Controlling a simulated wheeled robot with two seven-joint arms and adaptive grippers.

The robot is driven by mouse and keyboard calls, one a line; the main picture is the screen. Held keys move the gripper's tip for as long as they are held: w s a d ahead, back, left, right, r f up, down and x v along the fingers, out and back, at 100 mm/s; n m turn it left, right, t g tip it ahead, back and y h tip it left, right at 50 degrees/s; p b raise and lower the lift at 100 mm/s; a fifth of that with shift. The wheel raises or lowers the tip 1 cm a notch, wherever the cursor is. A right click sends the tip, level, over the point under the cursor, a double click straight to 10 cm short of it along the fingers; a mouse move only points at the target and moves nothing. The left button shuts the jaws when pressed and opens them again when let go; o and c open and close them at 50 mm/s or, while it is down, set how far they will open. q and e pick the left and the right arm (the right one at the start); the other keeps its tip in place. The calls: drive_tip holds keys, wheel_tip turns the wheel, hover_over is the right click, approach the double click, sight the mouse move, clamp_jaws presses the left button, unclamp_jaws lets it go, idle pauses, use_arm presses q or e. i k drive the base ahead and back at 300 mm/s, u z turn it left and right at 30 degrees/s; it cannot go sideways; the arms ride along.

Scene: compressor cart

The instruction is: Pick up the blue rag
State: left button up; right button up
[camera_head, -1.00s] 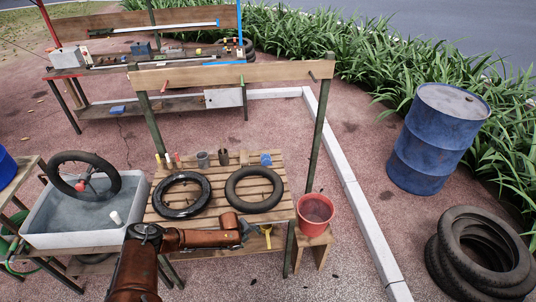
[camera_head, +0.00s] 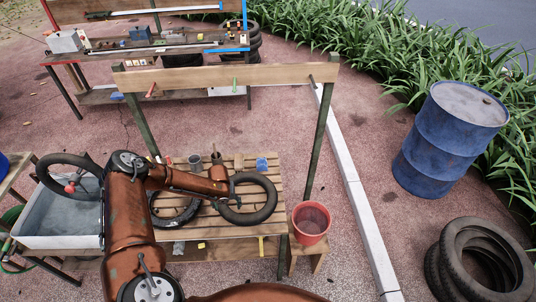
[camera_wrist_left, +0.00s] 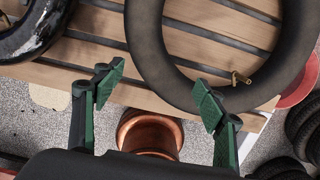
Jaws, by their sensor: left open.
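A small blue cloth-like piece (camera_head: 262,163), which looks like the blue rag, lies at the back right of the slatted wooden table (camera_head: 238,232), behind the right-hand inner tube. My left arm reaches over this table from the left. In the left wrist view my left gripper (camera_wrist_left: 156,88) is open, with nothing between its fingers. It is over the table's slats beside the black inner tube (camera_wrist_left: 147,35). In the head view its fingers are mostly hidden by my wrist, in front and left of the blue piece. My right gripper is not in view.
The inner tube also shows in the head view (camera_head: 262,213), and a tire (camera_head: 163,215) is partly behind my arm. Cups (camera_head: 195,162) stand at the back. A wooden crossbar (camera_head: 200,78) on posts spans above. A red bucket (camera_head: 311,220) stands right of the table.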

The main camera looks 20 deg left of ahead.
sight(262, 163)
drive_tip(key=i, duration=1.2)
